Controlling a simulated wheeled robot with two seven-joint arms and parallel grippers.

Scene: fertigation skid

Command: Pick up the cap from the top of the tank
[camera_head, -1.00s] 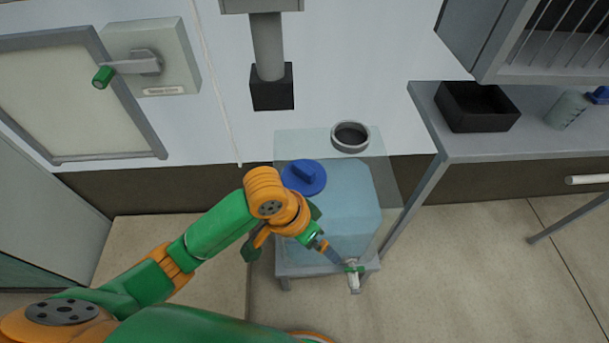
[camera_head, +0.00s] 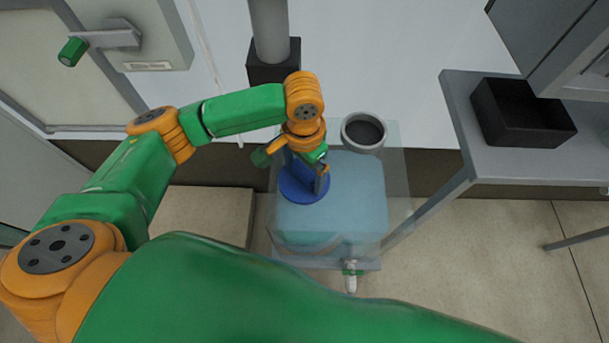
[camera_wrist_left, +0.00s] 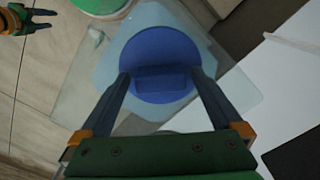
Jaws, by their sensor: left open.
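The blue cap (camera_head: 303,188) with a raised bar handle sits on top of the translucent light-blue tank (camera_head: 350,205), at its left side. My left gripper (camera_head: 306,176) is over the cap, pointing down. In the left wrist view the open left gripper (camera_wrist_left: 162,77) has one finger on each side of the cap's handle, with the round cap (camera_wrist_left: 160,45) beneath. Whether the fingers touch the handle cannot be told. My right gripper (camera_wrist_left: 42,19) shows small at the top left of that view, its two fingers apart.
A vertical grey post with a black block (camera_head: 273,62) is close behind. A valve (camera_head: 350,275) sticks out at the tank's front. A bench with a black bin (camera_head: 520,112) stands at right.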

